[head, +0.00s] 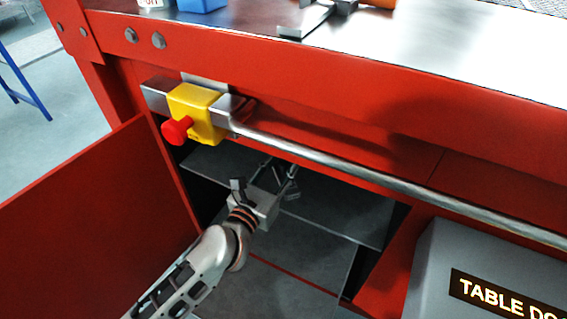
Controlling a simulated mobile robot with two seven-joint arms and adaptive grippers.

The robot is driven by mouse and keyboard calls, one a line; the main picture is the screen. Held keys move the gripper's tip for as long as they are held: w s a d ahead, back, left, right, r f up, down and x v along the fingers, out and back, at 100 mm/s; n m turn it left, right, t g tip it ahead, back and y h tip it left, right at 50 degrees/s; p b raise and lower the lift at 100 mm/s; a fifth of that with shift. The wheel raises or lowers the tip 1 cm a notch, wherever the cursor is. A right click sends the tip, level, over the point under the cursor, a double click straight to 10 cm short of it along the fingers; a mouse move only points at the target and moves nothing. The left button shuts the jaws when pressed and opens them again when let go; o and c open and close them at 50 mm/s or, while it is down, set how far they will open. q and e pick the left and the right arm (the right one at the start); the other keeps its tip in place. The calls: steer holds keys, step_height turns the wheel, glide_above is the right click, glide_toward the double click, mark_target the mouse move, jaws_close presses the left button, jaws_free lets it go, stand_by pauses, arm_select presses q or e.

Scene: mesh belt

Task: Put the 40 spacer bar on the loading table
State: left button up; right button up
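The table (420,62) has a red frame and a shiny steel top. Whether this is the loading table cannot be told. Below it is an open compartment with a grey shelf (335,212). My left gripper (280,168) reaches into this compartment, just above the shelf. Its two thin fingers look spread apart, with nothing clearly held between them. No bar marked 40 can be made out. A narrow metal piece (308,22) with dark ends lies on the tabletop, too unclear to identify. My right gripper is not in view.
A red door panel (85,220) stands open left of the compartment. A steel rail (380,175) with a yellow block (197,112) and red knob (177,130) crosses above it. A grey box (490,265) lettered "TABLE DO" stands at right. A blue item (200,5) sits on top.

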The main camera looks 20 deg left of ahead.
arm_select(q)
steer(key=shift+s+a, duration=0.15)
steer(key=shift+s, duration=3.4)
